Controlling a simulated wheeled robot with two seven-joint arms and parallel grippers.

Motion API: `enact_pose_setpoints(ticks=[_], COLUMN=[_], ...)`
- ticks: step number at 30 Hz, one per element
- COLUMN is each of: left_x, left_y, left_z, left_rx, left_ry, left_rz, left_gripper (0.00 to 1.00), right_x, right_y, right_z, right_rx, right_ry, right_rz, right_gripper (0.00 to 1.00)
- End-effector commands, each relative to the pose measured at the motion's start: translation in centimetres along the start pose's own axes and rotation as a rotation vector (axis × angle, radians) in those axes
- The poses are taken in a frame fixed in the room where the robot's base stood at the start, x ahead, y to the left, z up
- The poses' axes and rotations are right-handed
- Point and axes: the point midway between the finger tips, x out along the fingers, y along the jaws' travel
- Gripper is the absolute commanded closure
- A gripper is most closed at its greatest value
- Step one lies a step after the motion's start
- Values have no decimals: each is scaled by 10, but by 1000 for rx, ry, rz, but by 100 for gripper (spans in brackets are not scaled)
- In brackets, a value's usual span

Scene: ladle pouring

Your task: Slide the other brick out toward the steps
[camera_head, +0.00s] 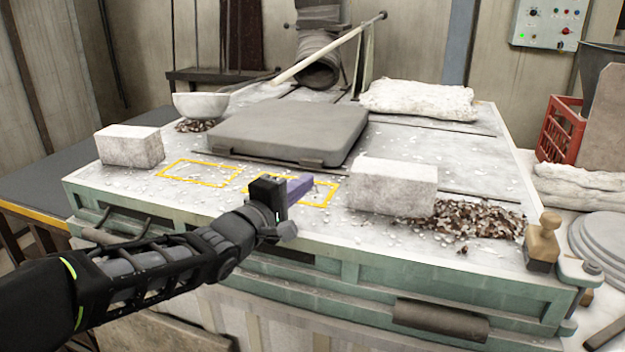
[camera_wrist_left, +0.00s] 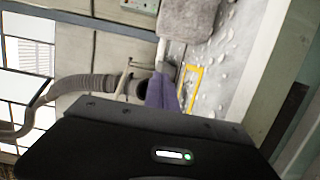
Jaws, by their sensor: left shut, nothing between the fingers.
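Two pale bricks stand on the bench top. The left brick (camera_head: 130,146) lies left of the yellow outlines, and the right brick (camera_head: 392,186) lies just right of them. A brick (camera_wrist_left: 190,18) also shows at the top of the left wrist view. My left gripper (camera_head: 301,187), with purple fingers, is shut and empty over the right yellow outline (camera_head: 328,203). It points toward the right brick, with a gap between them. The purple fingers (camera_wrist_left: 162,92) also show in the left wrist view. My right gripper is not in view.
A grey slab (camera_head: 290,128) lies behind the outlines. A white bowl (camera_head: 201,105) stands at the back left. Brown and white chips (camera_head: 465,222) lie beside the right brick, near a wooden-handled block (camera_head: 542,242). The left outline (camera_head: 200,172) is clear apart from crumbs.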

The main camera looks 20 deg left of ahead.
Motion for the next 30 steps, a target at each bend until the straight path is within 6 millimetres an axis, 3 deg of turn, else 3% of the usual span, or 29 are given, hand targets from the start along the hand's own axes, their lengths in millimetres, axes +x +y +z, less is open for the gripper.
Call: enact_pose_setpoints(ticks=[3,9,30], left_x=[-21,-37,-38], left_y=[1,0,0], left_z=[0,0,0], left_rx=[-1,0,0], left_ry=[1,-1,0], left_rz=[3,1,0], left_gripper=[100,100,100], right_x=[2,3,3], right_y=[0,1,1], right_z=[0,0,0], right_rx=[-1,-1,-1], right_ry=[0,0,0], right_rz=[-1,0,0], right_gripper=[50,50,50])
